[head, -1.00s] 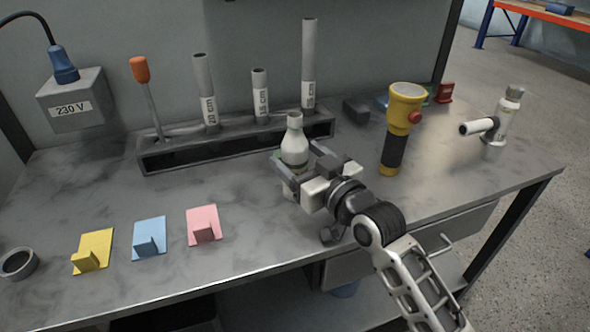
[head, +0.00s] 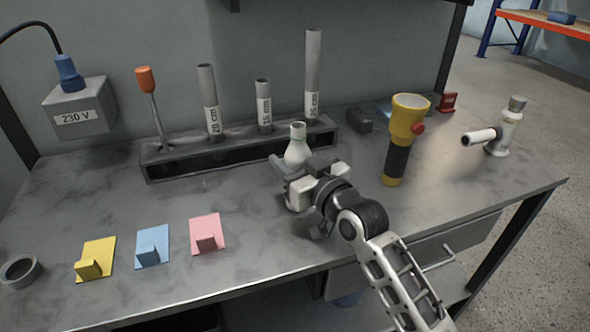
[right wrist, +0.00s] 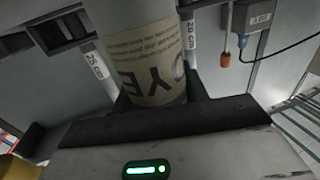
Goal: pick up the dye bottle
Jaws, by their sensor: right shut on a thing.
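The dye bottle (head: 297,152) is white with a narrow neck and stands upright in front of the rack in the head view. My right gripper (head: 287,172) is shut on it; the fingers cover its lower part, so I cannot tell whether its base touches the table. In the right wrist view the bottle (right wrist: 150,60) shows a beige label with large "DYE" letters, close against the gripper (right wrist: 155,115). My left gripper is not in view.
A dark rack (head: 230,152) with grey tubes and an orange-handled tool (head: 146,80) stands behind. A yellow flashlight (head: 405,125) stands to the right, with a white device (head: 505,130) beyond. Yellow (head: 95,258), blue (head: 152,246) and pink (head: 207,234) plates lie front left.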

